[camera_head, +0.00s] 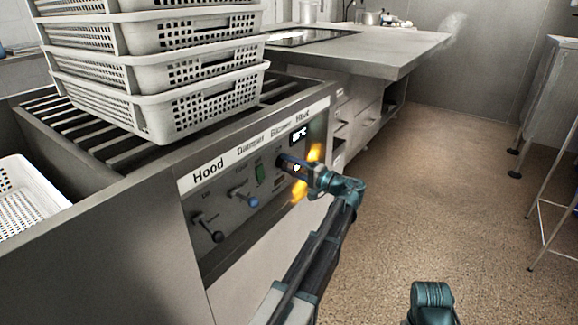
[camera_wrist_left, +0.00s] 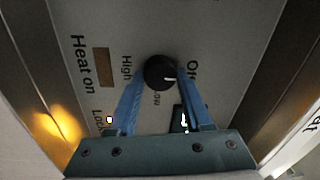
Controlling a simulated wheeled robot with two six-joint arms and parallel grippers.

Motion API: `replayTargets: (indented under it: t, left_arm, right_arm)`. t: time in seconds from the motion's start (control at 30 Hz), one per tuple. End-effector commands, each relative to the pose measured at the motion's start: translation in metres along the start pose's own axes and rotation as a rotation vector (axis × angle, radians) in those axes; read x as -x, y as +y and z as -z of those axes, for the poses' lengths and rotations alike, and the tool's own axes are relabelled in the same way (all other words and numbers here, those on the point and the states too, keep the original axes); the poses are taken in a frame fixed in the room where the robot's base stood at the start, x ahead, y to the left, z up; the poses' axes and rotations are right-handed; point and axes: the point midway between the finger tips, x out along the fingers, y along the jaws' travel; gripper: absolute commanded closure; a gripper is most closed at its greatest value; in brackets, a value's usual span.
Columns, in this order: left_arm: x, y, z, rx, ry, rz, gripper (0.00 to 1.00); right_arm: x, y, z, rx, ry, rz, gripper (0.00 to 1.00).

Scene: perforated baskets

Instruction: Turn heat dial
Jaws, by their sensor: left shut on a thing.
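The heat dial (camera_wrist_left: 159,73) is a round black knob with a white pointer mark, on the grey control panel (camera_head: 228,215). In the left wrist view it sits between the words High, Low and Off. My left gripper (camera_wrist_left: 162,78) is shut on the dial, with a blue finger on either side of it. In the head view my left gripper (camera_head: 286,163) reaches the panel's right part and hides the dial.
A lit display (camera_head: 299,134) is above. Stacked white baskets (camera_head: 205,112) stand on the slatted top.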

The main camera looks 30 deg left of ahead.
Motion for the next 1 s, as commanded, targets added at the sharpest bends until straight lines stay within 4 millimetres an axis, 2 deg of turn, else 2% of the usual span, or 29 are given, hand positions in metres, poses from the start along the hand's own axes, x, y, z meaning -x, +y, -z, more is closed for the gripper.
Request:
replayTargets:
  t: [0.7, 0.73, 0.87, 1.0]
  left_arm:
    - [0.001, 0.0006, -0.0011, 0.062, -0.005, -0.002, 1.0]
    - [0.001, 0.0006, -0.0011, 0.062, -0.005, -0.002, 0.44]
    - [0.0008, 0.0004, -0.0008, 0.062, -0.005, -0.001, 0.21]
    - [0.0004, 0.0003, -0.0005, 0.061, -0.004, 0.0, 0.2]
  right_arm:
    - [-0.0003, 0.0, 0.0, 0.0, 0.0, 0.0, 0.5]
    - [-0.0003, 0.0, 0.0, 0.0, 0.0, 0.0, 0.5]
    - [-0.0002, 0.0, 0.0, 0.0, 0.0, 0.0, 0.5]
    - [-0.0002, 0.0, 0.0, 0.0, 0.0, 0.0, 0.5]
